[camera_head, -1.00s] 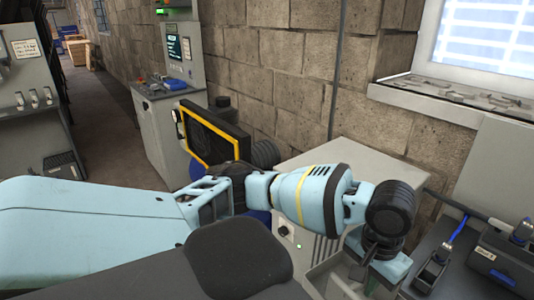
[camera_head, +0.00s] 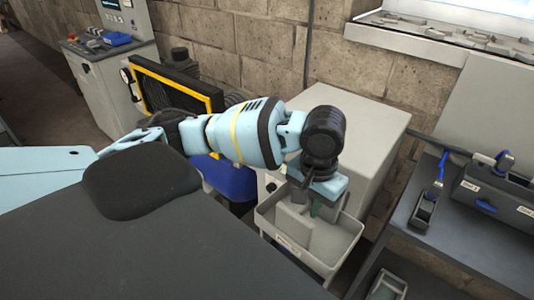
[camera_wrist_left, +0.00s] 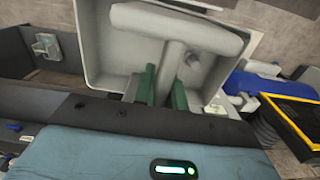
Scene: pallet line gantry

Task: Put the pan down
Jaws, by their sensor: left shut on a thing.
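The pan (camera_head: 345,238) is a light grey, open, bin-like container with a label on its front wall. It hangs in front of the grey cabinet in the head view. My left gripper (camera_head: 312,207) reaches down into it and is shut on its upright handle. In the left wrist view, the green fingers (camera_wrist_left: 165,88) close on the post of the T-shaped handle (camera_wrist_left: 173,60), with the pan's walls (camera_wrist_left: 92,45) around it. The pan's underside is hidden, so I cannot tell whether it touches anything below. My right gripper is not in view.
A grey cabinet (camera_head: 355,125) stands behind the pan. A dark workbench (camera_head: 405,222) with a labelled box (camera_head: 500,192) is at right. A small grey tray (camera_head: 387,285) sits low at the bottom right. A yellow-edged black panel (camera_head: 175,92) and a control console (camera_head: 105,75) are at left.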

